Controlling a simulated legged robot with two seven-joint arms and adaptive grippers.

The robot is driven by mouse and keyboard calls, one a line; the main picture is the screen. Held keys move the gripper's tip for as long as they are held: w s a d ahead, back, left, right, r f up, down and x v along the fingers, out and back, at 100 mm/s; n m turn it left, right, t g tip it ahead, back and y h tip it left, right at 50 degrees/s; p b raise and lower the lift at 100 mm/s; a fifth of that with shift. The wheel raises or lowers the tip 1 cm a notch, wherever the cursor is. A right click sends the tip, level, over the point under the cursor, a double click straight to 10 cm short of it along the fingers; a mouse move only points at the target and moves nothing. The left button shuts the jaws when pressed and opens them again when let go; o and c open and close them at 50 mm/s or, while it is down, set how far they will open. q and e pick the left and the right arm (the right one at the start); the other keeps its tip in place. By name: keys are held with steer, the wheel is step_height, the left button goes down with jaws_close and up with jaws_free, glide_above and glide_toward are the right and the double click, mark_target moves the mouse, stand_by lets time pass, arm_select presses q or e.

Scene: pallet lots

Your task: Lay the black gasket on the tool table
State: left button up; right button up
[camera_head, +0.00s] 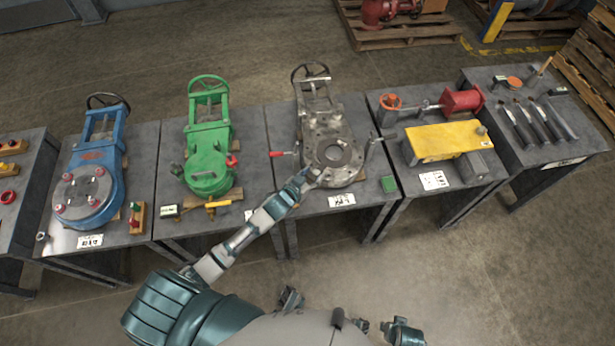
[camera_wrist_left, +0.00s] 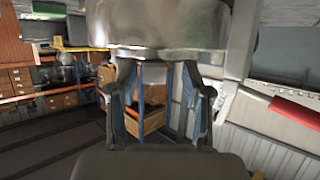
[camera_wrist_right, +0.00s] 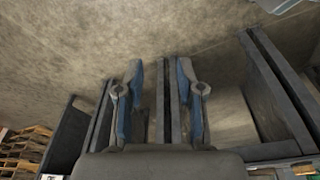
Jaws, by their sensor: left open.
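A dark ring lies around the bore of the grey valve (camera_head: 322,120) on the middle table. It may be the black gasket (camera_head: 334,153), but I cannot tell it surely from the flange. My left gripper (camera_head: 308,178) is at the near left edge of that flange. In the left wrist view my left gripper (camera_wrist_left: 160,90) is open, with nothing seen between its fingers. A rounded metal part (camera_wrist_left: 160,25) fills the top of that view. My right gripper (camera_wrist_right: 160,85) is open and empty, facing the floor and table legs. The tool table (camera_head: 500,84) stands at the far right.
Several dark hand tools (camera_head: 535,120) lie on the tool table, with bare top around them. A yellow block (camera_head: 440,142) and a red valve part (camera_head: 462,102) occupy the table between. A green valve (camera_head: 208,150) and a blue valve (camera_head: 98,165) stand left.

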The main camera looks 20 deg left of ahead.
arm_select(q)
steer(key=s+r, duration=0.1)
steer(key=s, duration=0.1)
steer(key=s+r+p, duration=0.1)
steer(key=shift+s+d+r, duration=0.1)
steer(key=shift+s+d, duration=0.1)
steer(key=shift+s, duration=0.15)
steer(key=a+p+v, duration=0.1)
steer(key=v, duration=0.7)
steer(key=s+f+g+y, duration=0.1)
steer(key=s+f+g, duration=0.3)
steer(key=s+f, duration=0.4)
steer(key=s+d+f+g+y, duration=0.1)
steer(key=s+f+g, duration=0.3)
steer(key=s+f, duration=0.5)
step_height(320, 180, down, 6)
steer(key=shift+d+g+y, duration=0.15)
steer(key=shift+g+y, duration=0.15)
steer(key=shift+g, duration=0.1)
steer(key=shift+o, duration=0.5)
steer(key=s+d+f+g, duration=0.1)
steer(key=s+f+g, duration=0.1)
steer(key=s+f, duration=0.2)
steer(key=s, duration=0.3)
steer(key=shift+d, duration=0.15)
arm_select(e)
step_height(320, 180, down, 7)
steer(key=s, duration=0.1)
steer(key=shift+s+d+r, duration=0.15)
steer(key=shift+d, duration=0.2)
